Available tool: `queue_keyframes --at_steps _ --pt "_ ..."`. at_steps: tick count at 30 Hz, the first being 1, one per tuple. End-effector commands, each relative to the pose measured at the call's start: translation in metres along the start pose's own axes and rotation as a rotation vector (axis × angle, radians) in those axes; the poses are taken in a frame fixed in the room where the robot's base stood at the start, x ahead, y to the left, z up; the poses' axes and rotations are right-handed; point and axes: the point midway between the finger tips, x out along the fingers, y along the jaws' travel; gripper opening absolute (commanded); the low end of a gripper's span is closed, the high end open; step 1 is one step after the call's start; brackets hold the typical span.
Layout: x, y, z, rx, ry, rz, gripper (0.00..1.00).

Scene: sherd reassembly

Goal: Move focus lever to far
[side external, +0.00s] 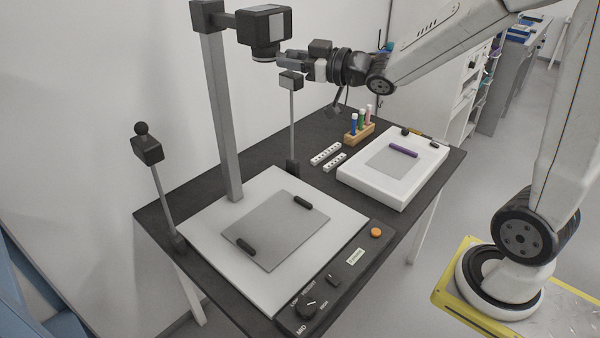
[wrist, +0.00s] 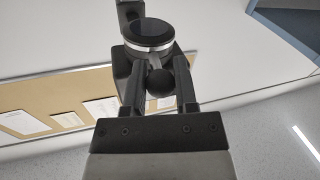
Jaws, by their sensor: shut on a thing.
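The black camera head (side external: 265,28) is mounted on a tall grey column above the copy stand. In the wrist view, its round dark lens with a silver ring (wrist: 150,35) is seen close up, and the focus lever with a dark ball knob (wrist: 160,82) extends from it. My gripper (wrist: 159,88) has one finger on each side of the knob and is shut on it. In the side view, my gripper (side external: 285,56) reaches in from the right, just below and beside the camera head. Any focus markings are too small to read.
A lamp (side external: 291,82) on a thin post stands close below my gripper; another lamp (side external: 147,150) is at left. Below are the white baseboard (side external: 205,225) with a grey sheet, control panel (side external: 335,290), tube rack (side external: 359,133) and white light box (side external: 375,190).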

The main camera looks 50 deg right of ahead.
Motion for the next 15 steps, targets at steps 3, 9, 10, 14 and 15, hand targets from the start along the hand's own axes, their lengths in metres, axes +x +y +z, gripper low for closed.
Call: queue_keyframes --at_steps 3,9,10,14,15 --pt "-0.001 0.004 0.001 0.000 0.008 -0.043 0.00" --pt "-0.001 0.009 0.002 -0.001 0.024 -0.123 0.00" --pt "-0.001 0.010 0.002 0.000 0.026 -0.135 0.00" --pt "-0.001 0.014 0.003 -0.001 0.038 -0.194 0.00" --pt "-0.001 0.016 0.003 0.000 0.042 -0.213 0.00"
